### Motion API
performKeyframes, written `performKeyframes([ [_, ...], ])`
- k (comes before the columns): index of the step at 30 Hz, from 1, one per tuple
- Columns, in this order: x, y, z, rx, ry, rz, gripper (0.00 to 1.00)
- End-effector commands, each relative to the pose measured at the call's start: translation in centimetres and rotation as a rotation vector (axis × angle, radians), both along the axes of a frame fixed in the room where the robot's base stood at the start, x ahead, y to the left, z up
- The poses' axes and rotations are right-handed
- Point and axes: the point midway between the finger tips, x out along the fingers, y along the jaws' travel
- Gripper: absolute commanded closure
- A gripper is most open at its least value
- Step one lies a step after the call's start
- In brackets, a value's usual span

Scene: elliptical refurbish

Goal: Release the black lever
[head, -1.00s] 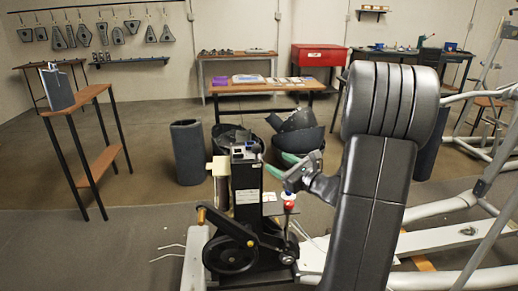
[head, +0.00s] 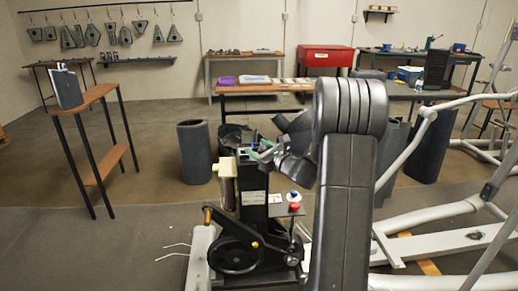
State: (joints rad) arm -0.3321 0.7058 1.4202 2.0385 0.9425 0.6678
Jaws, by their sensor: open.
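A black upright column (head: 253,195) stands on the elliptical machine, with a small grey-white fitting (head: 245,152) on its top. My gripper (head: 262,152), with green fingertips, is open beside the column's top right edge. I cannot tell whether the fingertips touch anything there. A black bar (head: 232,226) with an orange knob (head: 207,215) at its upper end slants across the front of a black flywheel (head: 234,250). I cannot tell for certain which part is the black lever; one at the column top is too small to make out or partly hidden by my gripper.
A red and a blue button (head: 293,200) sit right of the column. A beige box-like part (head: 227,178) adjoins its left side. Dark bins (head: 196,152) stand behind. A wooden stand (head: 96,96) is at left, with open floor between. Grey machine rails (head: 450,245) run right.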

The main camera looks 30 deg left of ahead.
Motion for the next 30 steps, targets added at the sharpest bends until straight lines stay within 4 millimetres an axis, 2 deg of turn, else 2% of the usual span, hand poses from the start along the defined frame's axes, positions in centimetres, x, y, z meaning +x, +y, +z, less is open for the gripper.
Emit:
performKeyframes([
  [8, 0.1, 0.1, 0.0, 0.0, 0.0, 0.0, 0.47],
  [16, 0.0, 0.1, 0.0, 0.0, 0.0, 0.0, 1.0],
  [20, 0.0, 0.1, 0.2, 0.0, 0.0, 0.0, 1.0],
  [26, 0.0, 0.1, 2.8, 0.001, -0.003, 0.0, 1.0],
  [30, 0.1, 0.1, 2.9, 0.001, -0.002, 0.0, 1.0],
])
